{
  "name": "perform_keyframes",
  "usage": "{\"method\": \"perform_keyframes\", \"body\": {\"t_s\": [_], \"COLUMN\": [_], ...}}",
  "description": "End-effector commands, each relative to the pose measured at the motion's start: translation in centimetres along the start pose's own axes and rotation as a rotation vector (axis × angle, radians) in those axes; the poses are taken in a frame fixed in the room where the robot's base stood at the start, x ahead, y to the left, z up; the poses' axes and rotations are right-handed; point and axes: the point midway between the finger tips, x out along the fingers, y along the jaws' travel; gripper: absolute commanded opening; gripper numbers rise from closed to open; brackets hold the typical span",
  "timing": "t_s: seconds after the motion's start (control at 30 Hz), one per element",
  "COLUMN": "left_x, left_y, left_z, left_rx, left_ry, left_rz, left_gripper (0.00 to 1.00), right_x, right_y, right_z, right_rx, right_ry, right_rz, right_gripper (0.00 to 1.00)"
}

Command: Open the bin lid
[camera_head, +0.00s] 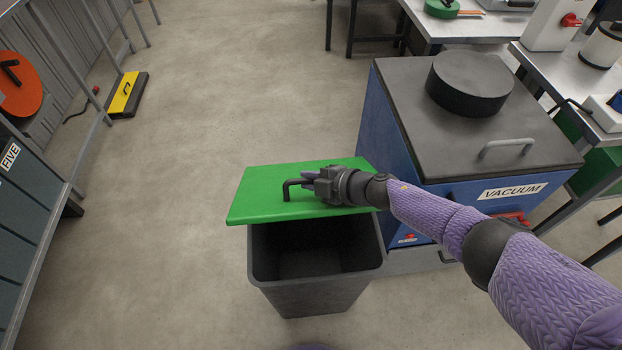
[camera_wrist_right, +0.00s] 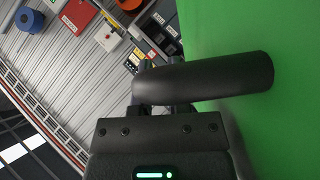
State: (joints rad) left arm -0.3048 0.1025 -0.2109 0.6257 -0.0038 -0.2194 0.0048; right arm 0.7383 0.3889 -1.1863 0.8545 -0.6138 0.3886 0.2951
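The bin (camera_head: 315,285) is a dark grey open-topped box on the floor, empty as far as I see. Its green lid (camera_head: 262,203) is raised and tilted at the rear rim, leaving the mouth open in front. A black bar handle (camera_head: 288,190) stands on the lid; it crosses the right wrist view (camera_wrist_right: 205,80) beside the green lid surface. My right gripper (camera_head: 308,179) is at the handle, its fingers close together and passing behind the bar, partly hidden by it. It looks hooked rather than clamped. My left gripper is not in view.
A blue cabinet (camera_head: 375,125) marked VACUUM stands close right of the bin, with a black round disc (camera_head: 469,84) on its dark top. A grey unit (camera_head: 15,215) marked FIVE is at the left. Open floor (camera_head: 170,250) lies left of the bin.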

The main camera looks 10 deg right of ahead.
Motion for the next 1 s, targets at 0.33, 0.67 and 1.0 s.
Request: {"method": "perform_keyframes", "body": {"t_s": [0.33,0.67,1.0], "left_x": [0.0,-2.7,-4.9], "left_y": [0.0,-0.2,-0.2], "left_z": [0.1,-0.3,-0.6], "left_rx": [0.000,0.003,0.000], "left_ry": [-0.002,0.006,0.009], "left_rz": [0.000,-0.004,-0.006], "left_gripper": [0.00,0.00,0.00], "right_x": [0.0,-4.1,-9.7], "right_y": [0.0,0.5,0.1], "right_z": [0.0,-0.2,-0.1], "right_rx": [0.000,-0.001,-0.001], "right_ry": [0.000,-0.001,0.000], "right_rz": [0.001,0.001,0.000], "right_gripper": [0.55,0.55,0.55]}}
